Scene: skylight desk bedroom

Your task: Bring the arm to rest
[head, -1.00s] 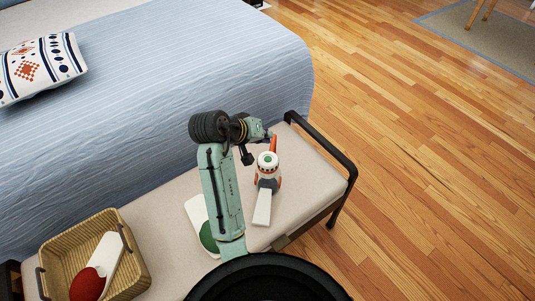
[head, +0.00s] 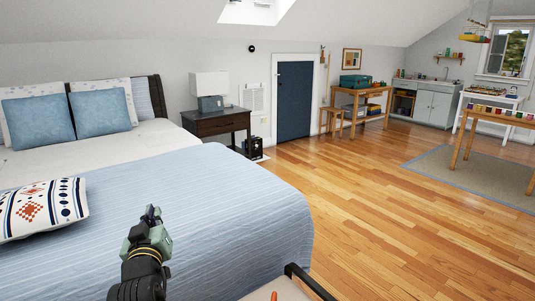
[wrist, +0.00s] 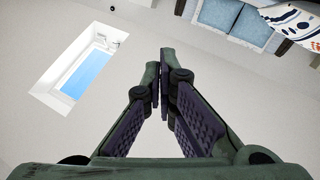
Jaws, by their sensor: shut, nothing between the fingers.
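My gripper (head: 151,214) is raised in front of the bed in the head view, pointing up, with the blue bedspread behind it. In the wrist view its fingers (wrist: 163,72) meet at the tips with nothing between them, so it is shut and empty. The wrist view looks up past the fingers at the pale wall and ceiling, with the skylight (wrist: 80,70) at left. My arm's lower links are out of the head view.
The bed (head: 215,215) fills the left and middle, with a patterned pillow (head: 42,208) on it. The bench's dark armrest (head: 308,280) shows at the bottom. A nightstand (head: 218,124) stands behind the bed. The wooden floor (head: 370,215) at right is clear.

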